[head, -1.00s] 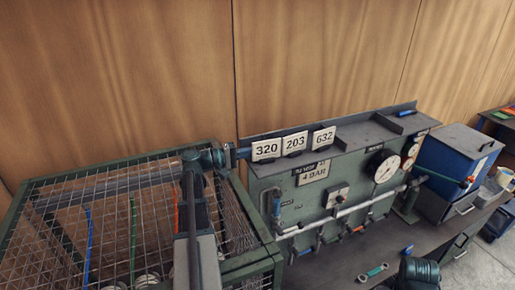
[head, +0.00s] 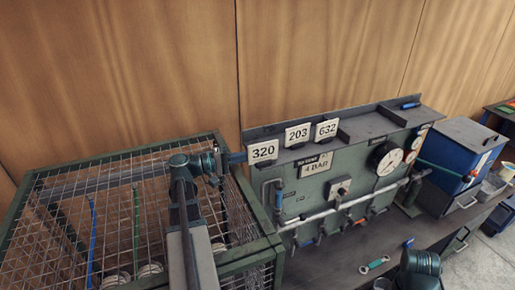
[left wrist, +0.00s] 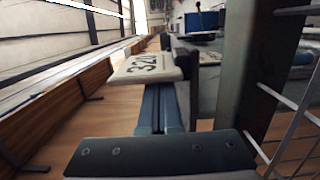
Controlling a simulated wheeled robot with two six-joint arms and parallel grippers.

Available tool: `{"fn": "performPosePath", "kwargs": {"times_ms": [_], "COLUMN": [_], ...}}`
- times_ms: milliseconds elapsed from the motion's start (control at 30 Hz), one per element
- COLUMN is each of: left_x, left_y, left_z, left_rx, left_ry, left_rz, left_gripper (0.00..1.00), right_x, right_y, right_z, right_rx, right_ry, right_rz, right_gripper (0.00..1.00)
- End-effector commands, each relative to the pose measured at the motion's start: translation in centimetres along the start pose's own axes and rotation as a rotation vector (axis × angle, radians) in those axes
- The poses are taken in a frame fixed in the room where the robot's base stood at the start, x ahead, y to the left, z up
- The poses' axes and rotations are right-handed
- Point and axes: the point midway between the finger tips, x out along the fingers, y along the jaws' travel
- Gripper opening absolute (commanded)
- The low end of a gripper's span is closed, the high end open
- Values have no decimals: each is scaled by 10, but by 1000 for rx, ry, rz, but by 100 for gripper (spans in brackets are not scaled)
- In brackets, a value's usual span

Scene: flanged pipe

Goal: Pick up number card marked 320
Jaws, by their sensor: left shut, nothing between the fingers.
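The white card marked 320 (head: 263,151) is at the left end of the green panel's top, left of the cards marked 203 (head: 297,134) and 632 (head: 327,129). My left gripper (head: 238,157) is just left of card 320, its tip close to the card's left edge. In the left wrist view, card 320 (left wrist: 146,66) appears at the end of the shut blue fingers (left wrist: 161,88). The fingers hold nothing, and I cannot tell whether they touch the card.
A wire cage (head: 110,180) with a green frame lies below my left arm. The green panel (head: 300,205) carries gauges and pipes. A blue box (head: 452,152) stands right of it. A wooden wall is behind.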

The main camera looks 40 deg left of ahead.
Motion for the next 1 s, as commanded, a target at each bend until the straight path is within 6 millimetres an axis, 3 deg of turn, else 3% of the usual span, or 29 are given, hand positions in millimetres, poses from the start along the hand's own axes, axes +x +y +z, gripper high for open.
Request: {"fn": "performPosePath", "kwargs": {"times_ms": [367, 667, 700, 1000], "left_x": [2, 38, 24, -33], "left_y": [0, -1, -1, -1], "left_z": [-2, -34, -31, -30], "left_rx": [0, -1, -1, -1], "left_ry": [-1, -6, 0, 1], "left_rz": [0, 0, 0, 0], "left_gripper": [0, 0, 0, 0], "right_x": [0, 1, 0, 0], "right_y": [0, 0, 0, 0], "right_z": [0, 0, 0, 0], "right_rx": [0, 0, 0, 0], "right_ry": [0, 0, 0, 0], "right_rz": [0, 0, 0, 0], "right_gripper": [0, 0, 0, 0]}}
